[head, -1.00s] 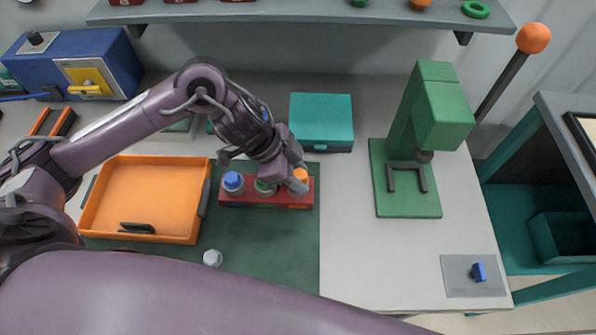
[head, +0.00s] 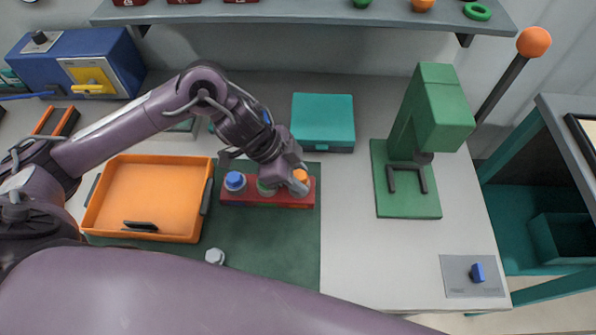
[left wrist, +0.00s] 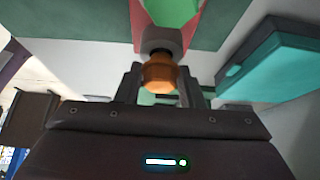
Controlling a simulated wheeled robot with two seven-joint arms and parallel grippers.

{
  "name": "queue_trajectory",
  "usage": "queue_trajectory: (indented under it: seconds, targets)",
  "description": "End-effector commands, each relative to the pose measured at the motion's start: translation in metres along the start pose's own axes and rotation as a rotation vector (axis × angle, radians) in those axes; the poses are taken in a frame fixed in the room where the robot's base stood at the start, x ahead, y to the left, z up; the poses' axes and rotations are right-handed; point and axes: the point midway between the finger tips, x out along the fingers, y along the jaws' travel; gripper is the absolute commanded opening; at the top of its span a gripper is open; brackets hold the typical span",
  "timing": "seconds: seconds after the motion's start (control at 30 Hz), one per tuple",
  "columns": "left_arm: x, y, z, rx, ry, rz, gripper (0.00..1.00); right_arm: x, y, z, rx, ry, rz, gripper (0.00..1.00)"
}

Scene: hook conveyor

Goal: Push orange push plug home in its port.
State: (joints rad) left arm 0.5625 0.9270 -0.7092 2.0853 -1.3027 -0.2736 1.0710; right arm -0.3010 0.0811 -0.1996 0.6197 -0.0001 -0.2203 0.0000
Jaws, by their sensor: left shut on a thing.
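The orange push plug (head: 301,176) is at the right end of the red port block (head: 238,198) in the head view. My left gripper (head: 297,181) is shut on it from above. In the left wrist view the orange plug (left wrist: 160,74) sits between the fingers, in line with a grey ring-shaped port (left wrist: 158,40). A dark neck shows between plug and ring; I cannot tell how deep the plug sits. A blue plug (head: 235,180) stands at the block's left end, and a green plug (head: 265,187) in the middle is partly hidden by the gripper. My right gripper is not in view.
An orange tray (head: 150,227) lies left of the block, and a teal box (head: 323,120) stands behind it. A green press (head: 425,130) stands to the right. A white hex piece (head: 214,256) lies on the green mat (head: 270,255).

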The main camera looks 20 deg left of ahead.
Motion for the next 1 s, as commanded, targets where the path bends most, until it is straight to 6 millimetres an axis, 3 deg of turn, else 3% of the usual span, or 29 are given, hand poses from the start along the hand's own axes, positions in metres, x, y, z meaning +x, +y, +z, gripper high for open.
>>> queue_trajectory:
  seconds: [1.0]
  targets:
    - [-0.0006, 0.0002, -0.0006, 0.0, 0.0, 0.0, 0.13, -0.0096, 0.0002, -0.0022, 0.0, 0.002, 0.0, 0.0]
